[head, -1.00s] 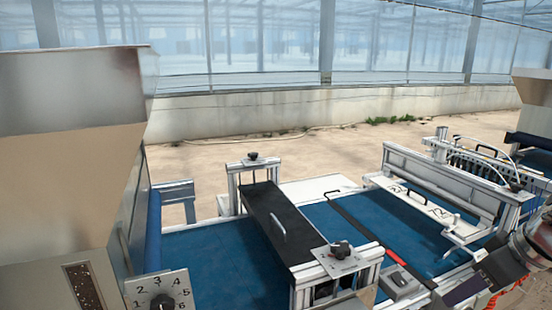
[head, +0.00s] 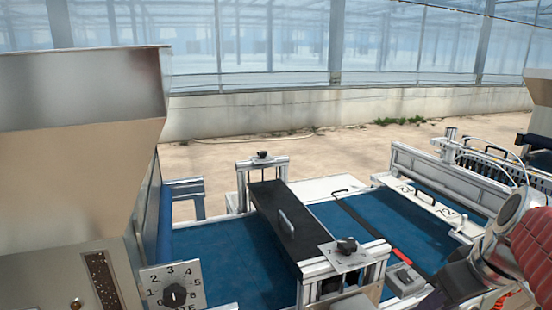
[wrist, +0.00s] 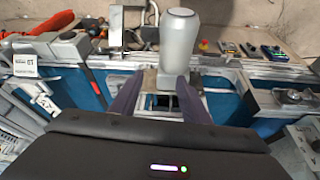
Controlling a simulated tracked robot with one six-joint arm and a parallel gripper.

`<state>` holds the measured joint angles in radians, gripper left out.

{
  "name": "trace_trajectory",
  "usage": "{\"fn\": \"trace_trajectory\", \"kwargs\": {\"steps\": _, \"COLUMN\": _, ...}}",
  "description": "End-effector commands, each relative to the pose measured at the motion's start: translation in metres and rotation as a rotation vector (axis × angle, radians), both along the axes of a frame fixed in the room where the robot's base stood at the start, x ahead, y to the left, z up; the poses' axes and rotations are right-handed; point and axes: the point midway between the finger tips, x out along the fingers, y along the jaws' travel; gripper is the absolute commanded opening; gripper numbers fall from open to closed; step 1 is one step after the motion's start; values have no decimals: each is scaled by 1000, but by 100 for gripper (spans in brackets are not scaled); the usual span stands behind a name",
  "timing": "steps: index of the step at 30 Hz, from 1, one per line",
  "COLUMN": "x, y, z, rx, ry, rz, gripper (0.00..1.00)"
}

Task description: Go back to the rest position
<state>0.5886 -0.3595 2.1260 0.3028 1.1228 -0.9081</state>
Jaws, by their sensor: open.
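My gripper (wrist: 160,84) shows in the wrist view with its two dark purple fingers spread apart and nothing held between them. Beyond the fingertips a grey rounded cylinder (wrist: 179,38) stands by the machine's frame; the picture does not show how far off it is. In the head view my arm is at the lower right edge, over the right part of the seeder line. The gripper's fingers cannot be made out there.
The seeder line has a blue belt (head: 228,262), a black cover with a handle (head: 285,220) and a numbered dial plate (head: 172,288). A large hopper (head: 75,150) fills the left. Bare floor lies behind.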

Motion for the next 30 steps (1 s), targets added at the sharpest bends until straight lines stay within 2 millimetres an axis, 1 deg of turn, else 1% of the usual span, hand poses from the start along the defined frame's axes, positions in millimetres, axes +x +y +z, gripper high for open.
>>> {"fn": "trace_trajectory", "kwargs": {"steps": 1, "x": -2, "y": 14, "z": -2, "rx": -5, "ry": 1, "rz": -5, "gripper": 42}}
{"fn": "trace_trajectory", "kwargs": {"steps": 6, "x": -13, "y": 50, "z": -11, "rx": -15, "ry": 0, "rz": -55, "gripper": 42}}
{"fn": "trace_trajectory", "kwargs": {"steps": 12, "x": -27, "y": 87, "z": -22, "rx": -21, "ry": -20, "rz": -111, "gripper": 42}}
{"fn": "trace_trajectory", "kwargs": {"steps": 18, "x": -44, "y": 118, "z": -34, "rx": -14, "ry": -58, "rz": -161, "gripper": 42}}
{"fn": "trace_trajectory", "kwargs": {"steps": 24, "x": -58, "y": 141, "z": -46, "rx": 4, "ry": -96, "rz": -203, "gripper": 42}}
{"fn": "trace_trajectory", "kwargs": {"steps": 30, "x": -62, "y": 146, "z": -50, "rx": 13, "ry": -110, "rz": -222, "gripper": 42}}
